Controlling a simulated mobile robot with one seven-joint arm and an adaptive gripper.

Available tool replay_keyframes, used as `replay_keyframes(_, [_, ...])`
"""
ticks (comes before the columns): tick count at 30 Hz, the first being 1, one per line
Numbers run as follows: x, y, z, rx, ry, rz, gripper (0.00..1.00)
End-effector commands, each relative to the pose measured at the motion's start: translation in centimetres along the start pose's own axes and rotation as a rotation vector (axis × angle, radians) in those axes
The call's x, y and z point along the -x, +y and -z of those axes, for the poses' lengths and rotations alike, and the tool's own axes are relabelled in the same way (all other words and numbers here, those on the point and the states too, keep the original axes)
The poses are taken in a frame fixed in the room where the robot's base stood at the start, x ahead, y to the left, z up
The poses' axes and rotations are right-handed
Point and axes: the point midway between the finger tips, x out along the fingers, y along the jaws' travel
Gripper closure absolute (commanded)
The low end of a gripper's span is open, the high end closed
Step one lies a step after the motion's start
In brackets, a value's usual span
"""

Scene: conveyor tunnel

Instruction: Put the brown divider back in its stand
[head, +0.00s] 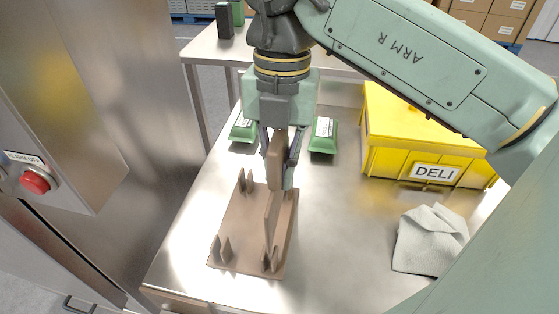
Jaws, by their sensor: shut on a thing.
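The brown divider (276,152) is upright between the fingers of my gripper (279,178), which is shut on it. Below the fingers, a thin brown upright panel (271,215), apparently the divider's lower part, stands over the right side of the brown stand (240,222). The stand is a flat base with pairs of pointed prongs near its corners. The panel's near end is close to the front right prongs (269,261); I cannot tell whether it sits between them or rests on the base. The back right prongs are hidden behind the divider and gripper. The left side of the stand is empty.
Two green packs (243,130) (323,136) lie behind the stand. A yellow DELI bin (410,135) and a grey cloth (431,239) are on the right of the steel table (340,230). A metal cabinet with a red button (35,180) stands at left.

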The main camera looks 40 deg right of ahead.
Motion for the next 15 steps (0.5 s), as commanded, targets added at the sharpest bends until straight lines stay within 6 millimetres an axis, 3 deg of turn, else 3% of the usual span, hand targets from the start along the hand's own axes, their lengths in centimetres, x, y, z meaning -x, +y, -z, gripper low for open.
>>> replay_keyframes(15, [-4.0, 0.0, -0.5, -0.001, 0.0, 0.0, 1.0])
